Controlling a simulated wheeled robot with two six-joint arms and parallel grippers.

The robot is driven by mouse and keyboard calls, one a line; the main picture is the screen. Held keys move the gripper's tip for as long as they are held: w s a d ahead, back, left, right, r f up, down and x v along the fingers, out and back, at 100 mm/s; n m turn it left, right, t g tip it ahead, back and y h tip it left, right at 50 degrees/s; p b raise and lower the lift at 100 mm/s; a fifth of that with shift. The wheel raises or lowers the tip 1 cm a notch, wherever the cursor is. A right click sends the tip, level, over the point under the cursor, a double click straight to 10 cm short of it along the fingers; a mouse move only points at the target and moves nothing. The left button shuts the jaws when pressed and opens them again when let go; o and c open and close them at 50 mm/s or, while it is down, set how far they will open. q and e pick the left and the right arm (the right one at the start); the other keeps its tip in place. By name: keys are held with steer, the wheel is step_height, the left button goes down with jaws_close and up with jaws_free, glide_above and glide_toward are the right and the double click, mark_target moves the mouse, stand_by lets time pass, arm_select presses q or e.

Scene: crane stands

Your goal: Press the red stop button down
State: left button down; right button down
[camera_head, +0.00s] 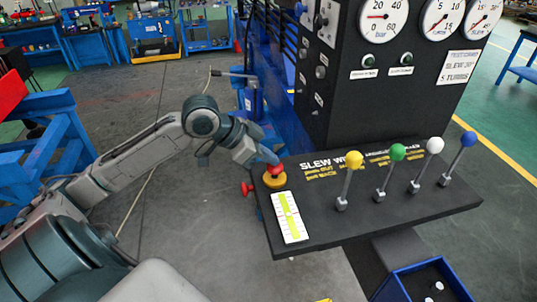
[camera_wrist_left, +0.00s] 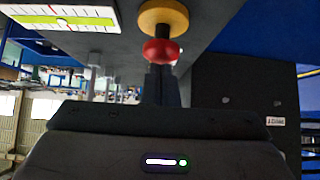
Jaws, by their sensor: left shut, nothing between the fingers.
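The red stop button (camera_head: 275,169) sits on a round yellow base (camera_head: 274,181) at the left end of the black console. My left gripper (camera_head: 268,156) is shut and empty, with its tip right at the top of the button, partly covering it. In the left wrist view the red button (camera_wrist_left: 162,52) and its yellow base (camera_wrist_left: 163,17) appear upside down, with a dark stem between them. The closed fingers (camera_wrist_left: 161,84) point at the button's head there. I cannot tell whether they touch it. My right gripper is not in view.
Levers with yellow (camera_head: 354,159), green (camera_head: 398,152), white (camera_head: 434,146) and blue (camera_head: 468,139) knobs stand right of the button. A level gauge (camera_head: 289,217) lies in front of it. A red knob (camera_head: 248,189) sticks out at the console's left side. A gauge panel (camera_head: 400,100) rises behind.

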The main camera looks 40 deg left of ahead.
arm_select(q)
step_height(320, 180, down, 2)
steer(key=shift+s+b, duration=0.1)
steer(key=shift+b, duration=0.35)
